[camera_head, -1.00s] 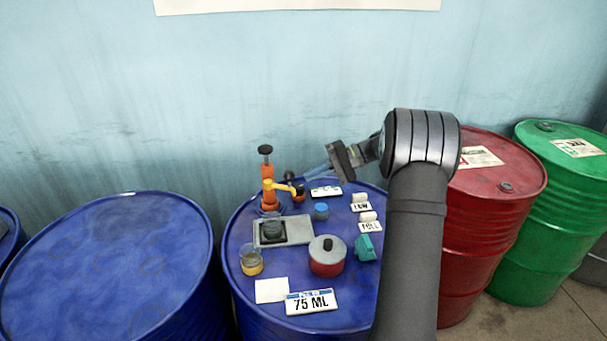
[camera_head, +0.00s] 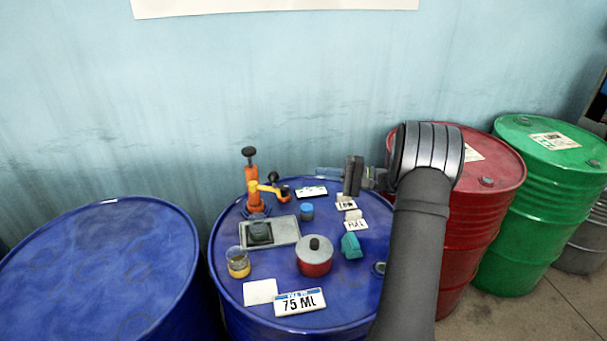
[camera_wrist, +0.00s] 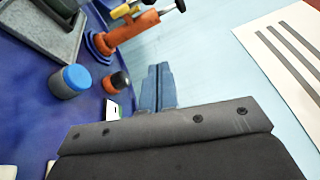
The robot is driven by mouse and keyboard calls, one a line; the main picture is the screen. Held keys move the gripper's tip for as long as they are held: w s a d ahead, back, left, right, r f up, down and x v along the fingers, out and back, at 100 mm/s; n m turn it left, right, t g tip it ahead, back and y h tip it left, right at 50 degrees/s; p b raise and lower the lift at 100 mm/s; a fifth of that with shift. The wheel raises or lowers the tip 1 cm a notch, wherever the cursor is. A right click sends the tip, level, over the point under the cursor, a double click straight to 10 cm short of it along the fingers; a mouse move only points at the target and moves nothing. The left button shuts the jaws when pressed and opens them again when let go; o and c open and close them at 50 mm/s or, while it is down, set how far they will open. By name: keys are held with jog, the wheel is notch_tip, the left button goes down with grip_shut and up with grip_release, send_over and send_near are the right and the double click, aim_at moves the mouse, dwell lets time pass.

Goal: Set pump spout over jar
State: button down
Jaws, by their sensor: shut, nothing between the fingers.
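The orange hand pump (camera_head: 252,192) stands upright at the back left of the blue drum top. Its yellow spout (camera_head: 268,187) points right, behind the tray and not above the small jar (camera_head: 260,230). That jar looks dark and glassy on a dark pad on the grey tray (camera_head: 285,232). My gripper (camera_head: 320,172) is shut and empty above the drum's back edge, right of the pump and apart from it. In the wrist view its blue-grey fingertips (camera_wrist: 157,75) are together, facing the wall; the pump (camera_wrist: 130,30) shows at the top.
A beaker of yellow oil (camera_head: 238,264) stands front left. A red pot (camera_head: 314,258), a teal object (camera_head: 351,246), a blue-capped jar (camera_head: 307,212) and a "75 ML" sign (camera_head: 300,302) share the drum top. Label cards (camera_head: 355,222) lie right. A red drum (camera_head: 480,200) stands beside.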

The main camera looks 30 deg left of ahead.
jog(key=s+a+r, duration=0.1)
jog(key=s+a, duration=0.6)
jog(key=s, duration=0.1)
jog(key=shift+a, duration=0.35)
jog(key=shift+r, duration=0.15)
jog(key=shift+s+d+m+t+y, duration=0.2)
jog(key=shift+m+t+y, duration=0.15)
jog(key=shift+t, duration=0.25)
